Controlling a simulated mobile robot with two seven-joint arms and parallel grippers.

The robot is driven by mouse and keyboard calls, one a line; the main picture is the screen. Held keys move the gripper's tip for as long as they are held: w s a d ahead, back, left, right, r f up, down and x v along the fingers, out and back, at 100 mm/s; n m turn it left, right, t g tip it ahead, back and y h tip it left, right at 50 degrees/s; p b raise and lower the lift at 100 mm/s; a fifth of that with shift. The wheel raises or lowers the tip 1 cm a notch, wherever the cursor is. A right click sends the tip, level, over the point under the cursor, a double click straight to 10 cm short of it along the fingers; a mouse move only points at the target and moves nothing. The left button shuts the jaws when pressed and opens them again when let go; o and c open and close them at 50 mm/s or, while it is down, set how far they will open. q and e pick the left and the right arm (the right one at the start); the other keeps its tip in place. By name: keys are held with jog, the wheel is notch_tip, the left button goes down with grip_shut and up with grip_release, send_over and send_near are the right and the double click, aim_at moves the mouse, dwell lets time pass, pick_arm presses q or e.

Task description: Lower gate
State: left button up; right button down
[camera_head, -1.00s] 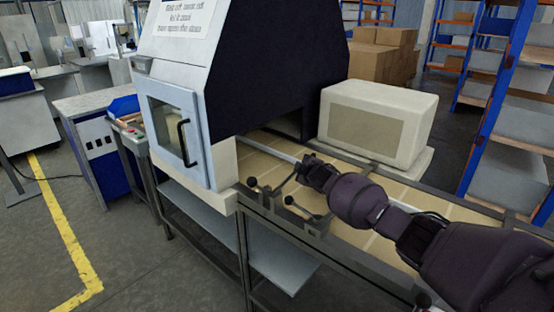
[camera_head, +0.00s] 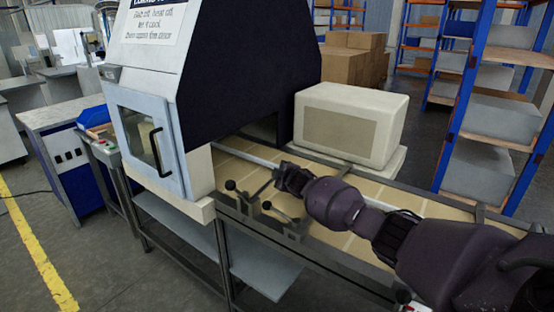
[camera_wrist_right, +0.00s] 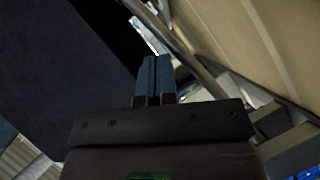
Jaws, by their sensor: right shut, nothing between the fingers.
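Two black-knobbed levers (camera_head: 267,205) stand on a dark bracket at the near rail of the conveyor (camera_head: 335,240), just right of the machine with the glass door. I cannot tell for sure which part is the gate. My right gripper (camera_head: 280,178) reaches in from the right over the conveyor, close behind the levers. Its fingers are small and partly hidden there, and contact with a lever cannot be told. In the right wrist view its fingers (camera_wrist_right: 153,78) are together with nothing between them. My left gripper is not in view.
The machine's door (camera_head: 150,143) has a black handle and is closed. A cream box-shaped unit (camera_head: 350,124) stands behind the conveyor. Blue-orange shelving (camera_head: 465,100) is at the right, cardboard boxes (camera_head: 352,60) at the back. Open floor with a yellow line (camera_head: 40,255) lies at the left.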

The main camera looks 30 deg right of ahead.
jog(key=s+d+r+p, duration=0.2)
jog(key=s+r+p, duration=0.2)
jog(key=s+r, duration=0.4)
jog(key=shift+s+d+r, duration=0.25)
jog(key=shift+s+r, duration=0.1)
jog(key=shift+r, duration=0.2)
dwell(0.3)
